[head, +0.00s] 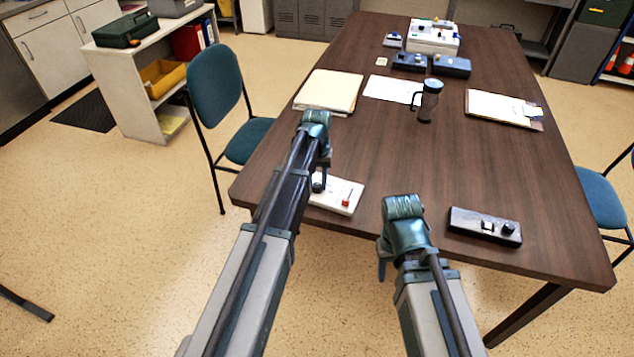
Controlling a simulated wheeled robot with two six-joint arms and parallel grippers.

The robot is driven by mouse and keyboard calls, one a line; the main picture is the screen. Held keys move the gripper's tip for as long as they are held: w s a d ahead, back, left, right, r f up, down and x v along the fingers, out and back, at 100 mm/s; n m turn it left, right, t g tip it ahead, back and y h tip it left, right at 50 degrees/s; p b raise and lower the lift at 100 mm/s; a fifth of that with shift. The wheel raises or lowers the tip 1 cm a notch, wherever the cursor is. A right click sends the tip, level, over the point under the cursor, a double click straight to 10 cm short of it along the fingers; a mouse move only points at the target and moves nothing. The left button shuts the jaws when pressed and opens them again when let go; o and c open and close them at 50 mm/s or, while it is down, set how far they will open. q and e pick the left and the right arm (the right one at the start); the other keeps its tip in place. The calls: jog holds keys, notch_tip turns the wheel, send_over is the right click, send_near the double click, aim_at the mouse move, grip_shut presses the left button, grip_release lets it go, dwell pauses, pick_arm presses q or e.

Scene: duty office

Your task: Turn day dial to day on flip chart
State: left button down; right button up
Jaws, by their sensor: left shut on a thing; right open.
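A white panel (350,187) with a small red part lies on the near left part of the table. My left gripper (318,182) points down over its left end and is shut on a small dark knob there, seemingly the day dial; the arm hides much of it, and its setting cannot be read. My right gripper (382,268) is open and empty at the table's near edge, its fingers mostly hidden by the wrist. No flip chart can be made out for sure.
A dark box with knobs (485,226) sits at the near right of the table (390,150). Blue chairs (215,85) flank the table.

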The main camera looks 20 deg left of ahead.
aim_at(317, 185)
pick_arm(q)
jog(key=shift+m, duration=0.5)
jog(key=c, duration=0.5)
grip_release()
notch_tip(317, 185, up, 14)
jog(key=p, duration=1.4)
jog(key=shift+f, duration=0.1)
